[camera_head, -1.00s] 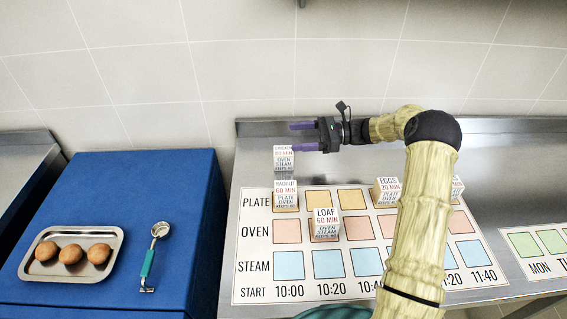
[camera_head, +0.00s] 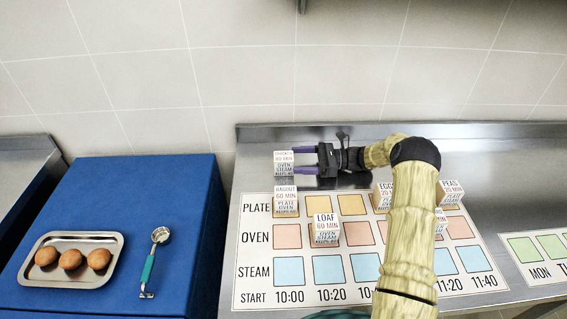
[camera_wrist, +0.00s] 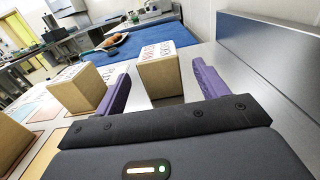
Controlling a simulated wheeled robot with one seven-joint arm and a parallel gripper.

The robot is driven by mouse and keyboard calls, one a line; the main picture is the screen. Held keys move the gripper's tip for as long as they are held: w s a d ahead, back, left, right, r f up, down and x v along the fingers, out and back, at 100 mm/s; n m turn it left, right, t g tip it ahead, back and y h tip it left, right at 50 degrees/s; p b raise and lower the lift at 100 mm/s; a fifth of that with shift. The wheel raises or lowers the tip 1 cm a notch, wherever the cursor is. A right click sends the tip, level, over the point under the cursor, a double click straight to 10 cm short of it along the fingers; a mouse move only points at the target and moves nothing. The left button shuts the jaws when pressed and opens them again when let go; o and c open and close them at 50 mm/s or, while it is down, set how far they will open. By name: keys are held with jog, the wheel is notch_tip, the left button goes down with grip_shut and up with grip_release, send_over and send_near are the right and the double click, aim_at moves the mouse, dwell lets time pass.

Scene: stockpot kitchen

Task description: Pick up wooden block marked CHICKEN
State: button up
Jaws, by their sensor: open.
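The wooden block marked CHICKEN (camera_head: 284,165) stands upright on the steel counter behind the chart's PLATE row, at its left end. Its label is small but reads roughly as CHICKEN, 60 MIN. In the wrist view the block (camera_wrist: 159,75) stands ahead, between the two purple fingers. My gripper (camera_head: 305,160) is open and level, its fingers pointing left at the block. The fingertips are at or just beside the block's right side. I cannot tell whether they touch it. The gripper also shows in the wrist view (camera_wrist: 160,88).
The RAGOUT block (camera_head: 285,201) stands just in front, on the chart (camera_head: 262,285); in the wrist view it is left of my fingers. The LOAF block (camera_head: 325,229) and the EGGS block (camera_head: 384,196) stand farther right. The wall is behind. A blue cabinet (camera_head: 190,200) holds a tray and scoop.

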aim_at(278, 160)
jog(key=shift+a, duration=1.2)
jog(key=shift+a, duration=0.1)
jog(key=a+p, duration=0.1)
jog(key=a, duration=0.4)
jog(key=shift+r, duration=0.1)
jog(key=c, duration=1.1)
